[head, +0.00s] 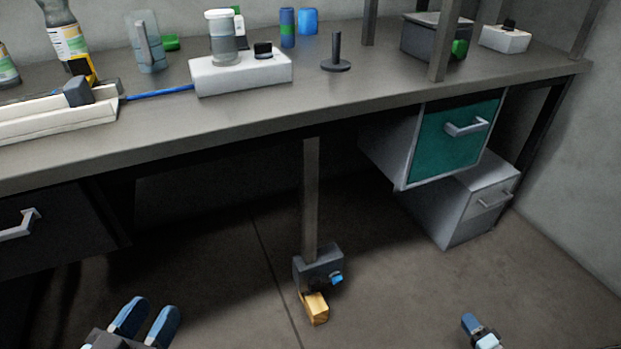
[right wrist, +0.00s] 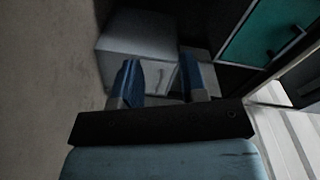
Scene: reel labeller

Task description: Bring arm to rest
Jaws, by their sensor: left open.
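My left gripper (head: 146,318) is at the bottom left of the head view, below the bench. Its two blue fingers are apart with nothing between them. My right gripper (head: 472,325) is at the bottom right of the head view, low over the floor, only partly in the picture. In the right wrist view its two blue fingers (right wrist: 162,82) stand apart with nothing between them. Behind them are a grey drawer unit and the teal drawer front. Both grippers are clear of the bench and touch nothing that I can see.
A long grey bench (head: 330,100) crosses the view, carrying bottles, a white device (head: 240,75) and a dark box. A teal drawer (head: 457,140) and a grey cabinet (head: 470,205) are at right. A post foot (head: 318,272) with a wooden block (head: 315,309) stands between my grippers.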

